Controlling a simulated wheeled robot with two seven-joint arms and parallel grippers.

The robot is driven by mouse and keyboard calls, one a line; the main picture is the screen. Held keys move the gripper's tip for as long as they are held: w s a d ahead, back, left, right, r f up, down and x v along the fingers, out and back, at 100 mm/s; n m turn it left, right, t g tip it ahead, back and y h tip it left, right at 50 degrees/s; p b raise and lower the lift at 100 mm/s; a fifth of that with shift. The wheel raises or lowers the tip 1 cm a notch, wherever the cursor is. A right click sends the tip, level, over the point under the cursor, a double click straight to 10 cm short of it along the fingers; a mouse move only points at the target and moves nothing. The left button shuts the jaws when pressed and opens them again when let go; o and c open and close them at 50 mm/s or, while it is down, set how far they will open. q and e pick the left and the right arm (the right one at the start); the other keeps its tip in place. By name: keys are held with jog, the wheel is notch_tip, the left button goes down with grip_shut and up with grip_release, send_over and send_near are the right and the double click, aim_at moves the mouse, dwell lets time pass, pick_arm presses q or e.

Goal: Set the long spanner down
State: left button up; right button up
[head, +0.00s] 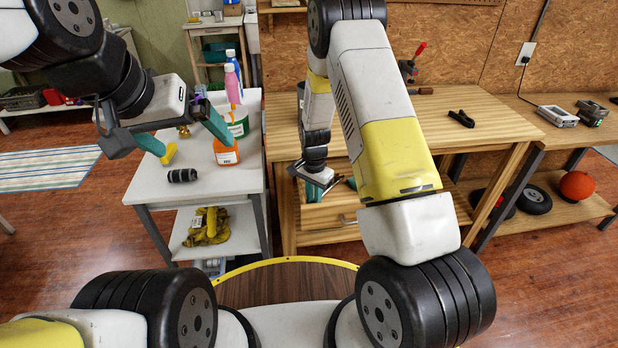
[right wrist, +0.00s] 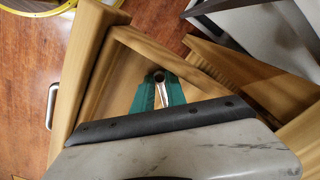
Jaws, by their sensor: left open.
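In the right wrist view, the teal fingers of my right gripper (right wrist: 160,88) are closed around a narrow metal piece with a dark round end, which looks like the long spanner (right wrist: 159,77). Most of it is hidden. The gripper is over an open wooden drawer (right wrist: 118,75). In the head view my right gripper (head: 330,187) is low at the front of the wooden workbench (head: 460,105), and the spanner cannot be made out there. My left gripper (head: 197,147) is open and empty above the white side table (head: 150,190).
On the side table are a black cylinder (head: 182,175), an orange container (head: 226,152) and a pink bottle (head: 233,85). A black clamp-like tool (head: 461,118) lies on the workbench, whose top is mostly clear. The drawer's front and sides surround my right gripper closely.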

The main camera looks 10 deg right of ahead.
jog(key=s+d+r+n+t+y, duration=0.1)
jog(key=s+r, duration=0.1)
jog(key=r, duration=0.9)
jog(key=s+r+n, duration=0.1)
jog(key=s+r, duration=0.1)
jog(key=r, duration=1)
jog(key=s+d+r+n+t, duration=0.2)
jog(key=s+r+n, duration=0.1)
jog(key=s+r, duration=0.5)
jog(key=s+d+r+n+t+y, duration=0.1)
jog(key=s+d+r+n+t, duration=0.1)
jog(key=s+r, duration=0.6)
jog(key=s+n+t, duration=0.1)
jog(key=s+n, duration=0.1)
jog(key=s, duration=0.3)
jog(key=shift+r, duration=0.35)
jog(key=shift+s, duration=0.1)
